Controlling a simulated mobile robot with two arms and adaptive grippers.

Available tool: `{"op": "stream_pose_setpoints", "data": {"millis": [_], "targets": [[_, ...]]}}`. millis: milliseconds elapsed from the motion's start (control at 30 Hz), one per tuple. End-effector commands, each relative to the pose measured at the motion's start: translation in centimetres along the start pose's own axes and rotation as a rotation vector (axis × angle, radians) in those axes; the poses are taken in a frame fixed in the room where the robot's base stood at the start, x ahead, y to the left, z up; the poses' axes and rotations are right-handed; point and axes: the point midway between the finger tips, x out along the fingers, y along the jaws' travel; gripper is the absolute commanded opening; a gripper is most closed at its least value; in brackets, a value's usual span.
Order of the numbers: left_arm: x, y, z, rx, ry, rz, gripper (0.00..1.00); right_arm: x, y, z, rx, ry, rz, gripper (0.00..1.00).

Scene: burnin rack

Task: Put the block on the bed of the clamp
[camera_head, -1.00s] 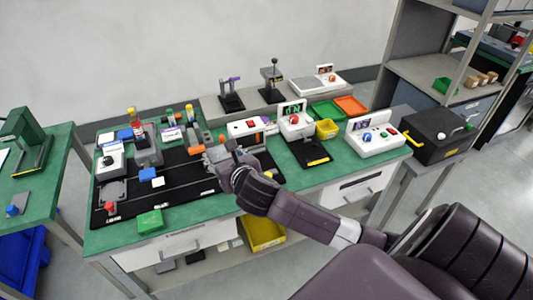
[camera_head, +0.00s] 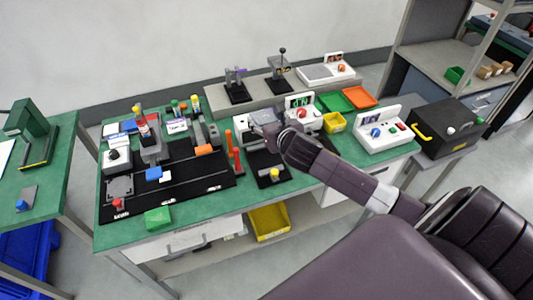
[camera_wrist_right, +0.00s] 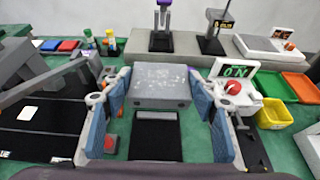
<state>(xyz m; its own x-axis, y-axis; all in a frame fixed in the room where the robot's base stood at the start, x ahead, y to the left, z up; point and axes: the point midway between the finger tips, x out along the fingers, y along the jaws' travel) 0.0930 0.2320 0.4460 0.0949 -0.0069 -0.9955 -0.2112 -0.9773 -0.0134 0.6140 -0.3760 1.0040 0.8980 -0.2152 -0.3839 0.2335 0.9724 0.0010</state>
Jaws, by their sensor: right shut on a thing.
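My right gripper (camera_head: 258,122) is over the workbench. In the right wrist view its blue-padded fingers (camera_wrist_right: 160,95) are shut on the sides of a grey block (camera_wrist_right: 160,78) with a speckled top. An upright orange-handled fixture (camera_head: 234,158), which looks like the clamp, stands just left of the gripper in the head view. Its bed is not clear at this size. A black pad (camera_wrist_right: 155,140) shows below and in front of the block in the wrist view. I cannot tell whether the block touches anything beneath it. My left gripper is out of view.
The green bench is crowded. A white ON station (camera_head: 301,103) with a red button is close to the right of the gripper. A yellow bin (camera_head: 334,123), green tray (camera_head: 328,108) and orange tray (camera_head: 360,97) lie beyond it. Lever devices (camera_head: 279,75) stand on the rear ledge.

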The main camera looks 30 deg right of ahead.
Motion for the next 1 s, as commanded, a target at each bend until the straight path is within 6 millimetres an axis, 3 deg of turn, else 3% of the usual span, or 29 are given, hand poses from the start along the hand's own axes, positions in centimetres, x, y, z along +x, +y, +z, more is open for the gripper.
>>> {"op": "stream_pose_setpoints", "data": {"millis": [100,400,833,1000], "targets": [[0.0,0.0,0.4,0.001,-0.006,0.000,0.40,1.3,0.0,-3.4,0.007,0.006,-0.002,0.29],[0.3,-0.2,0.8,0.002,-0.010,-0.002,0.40,4.1,0.1,-10.1,0.003,0.003,-0.001,0.29],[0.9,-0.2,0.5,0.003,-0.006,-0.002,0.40,6.1,0.0,-14.6,0.003,0.001,-0.001,0.29],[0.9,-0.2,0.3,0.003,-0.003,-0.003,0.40,6.3,0.1,-15.2,0.000,-0.001,0.000,0.29]]}}
